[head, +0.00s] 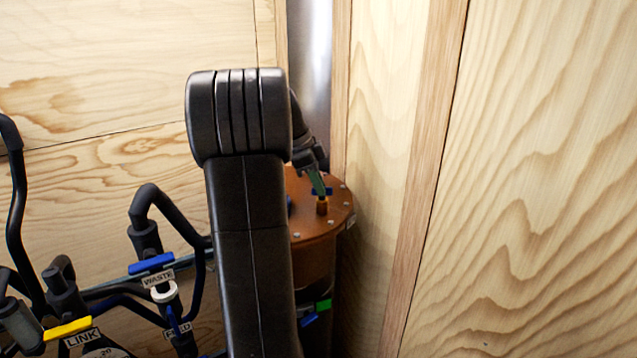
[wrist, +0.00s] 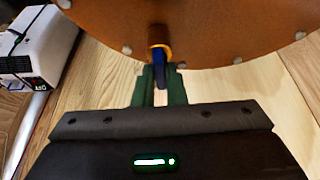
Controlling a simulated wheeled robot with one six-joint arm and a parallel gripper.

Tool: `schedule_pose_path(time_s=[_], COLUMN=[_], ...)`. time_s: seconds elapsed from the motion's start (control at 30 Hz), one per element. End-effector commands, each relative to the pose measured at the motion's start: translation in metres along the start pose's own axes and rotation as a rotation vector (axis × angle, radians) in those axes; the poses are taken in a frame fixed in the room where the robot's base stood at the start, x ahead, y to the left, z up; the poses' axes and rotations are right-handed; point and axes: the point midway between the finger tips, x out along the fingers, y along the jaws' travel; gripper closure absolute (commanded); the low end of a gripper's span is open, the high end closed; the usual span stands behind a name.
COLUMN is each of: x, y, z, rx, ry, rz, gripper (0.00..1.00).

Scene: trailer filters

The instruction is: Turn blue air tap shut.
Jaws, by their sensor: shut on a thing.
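The blue air tap (wrist: 160,75) stands on a brass stem on the orange-brown lid (head: 337,205) of a filter vessel. In the wrist view it sits between the two green fingers of my gripper (wrist: 161,82), which are shut on it. In the head view the blue handle (head: 329,191) shows at the fingertips of my gripper (head: 320,190), above the brass fitting (head: 322,205). The fingers partly hide the handle. My arm covers the left part of the lid.
Left of my arm are black hoses, a blue-handled WASTE valve (head: 151,263), a yellow-handled LINK valve (head: 68,327) and a FEED valve (head: 178,328). Wooden walls close in behind and to the right of the vessel. A white box (wrist: 38,45) shows in the wrist view.

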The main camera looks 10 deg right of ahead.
Motion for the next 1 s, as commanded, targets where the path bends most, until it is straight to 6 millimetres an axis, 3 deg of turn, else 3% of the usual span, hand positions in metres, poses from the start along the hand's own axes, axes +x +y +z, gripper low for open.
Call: schedule_pose_path(time_s=[0.37,0.93,0.97,1.0], x=[-0.0013,-0.0010,-0.0010,-0.0010], y=[-0.0022,-0.0024,-0.0024,-0.0023], z=[-0.0007,-0.0006,-0.0006,-0.0006], rx=[0.155,0.181,0.181,0.181], ry=[0.000,-0.001,-0.001,-0.001], rz=[0.061,0.072,0.072,0.072], gripper=[1.00,1.00,0.83,0.75])
